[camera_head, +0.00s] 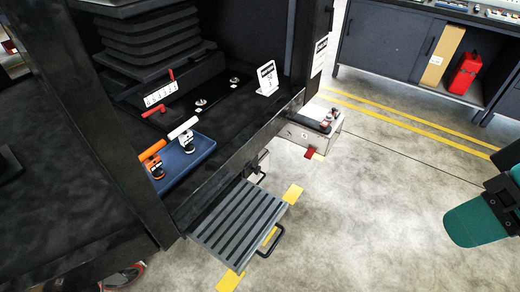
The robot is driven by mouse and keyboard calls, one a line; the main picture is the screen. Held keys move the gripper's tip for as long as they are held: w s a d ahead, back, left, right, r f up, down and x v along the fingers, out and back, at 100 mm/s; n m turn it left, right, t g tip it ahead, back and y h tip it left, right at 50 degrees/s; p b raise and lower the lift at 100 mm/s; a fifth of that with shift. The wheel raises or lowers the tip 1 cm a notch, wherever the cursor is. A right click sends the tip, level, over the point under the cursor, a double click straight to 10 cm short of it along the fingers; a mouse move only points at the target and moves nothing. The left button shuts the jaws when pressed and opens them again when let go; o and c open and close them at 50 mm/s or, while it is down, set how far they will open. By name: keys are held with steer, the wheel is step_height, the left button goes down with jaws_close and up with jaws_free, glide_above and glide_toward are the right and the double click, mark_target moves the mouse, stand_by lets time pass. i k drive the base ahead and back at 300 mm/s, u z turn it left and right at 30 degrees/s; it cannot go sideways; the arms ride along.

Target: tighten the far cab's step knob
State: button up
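One cab (88,75) with a black frame fills the left and middle of the head view. I cannot tell whether it is the far cab. Its ribbed grey step (240,222) hangs below the door sill over the floor. A black loop handle (273,243) sticks out at the step's right side, and another dark bracket shows at its upper end. I cannot make out a knob on the step for certain. My gripper is not recognizable in view. A teal and black part (480,220) at the right edge may belong to my arm.
On the cab floor, a blue tray (185,168) holds an orange-handled and a white-handled tool. A pale box (308,136) with a dark tool on top stands beyond the step. A cabinet (385,45) with a red can (465,73) stands behind. The floor right of the step is clear.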

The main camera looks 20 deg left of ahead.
mark_target(258, 170)
steer(key=k, duration=1.3)
steer(key=z, duration=0.65)
steer(key=i, duration=1.25)
steer(key=u, duration=0.7)
steer(key=i, duration=0.6)
steer(key=u, duration=0.7)
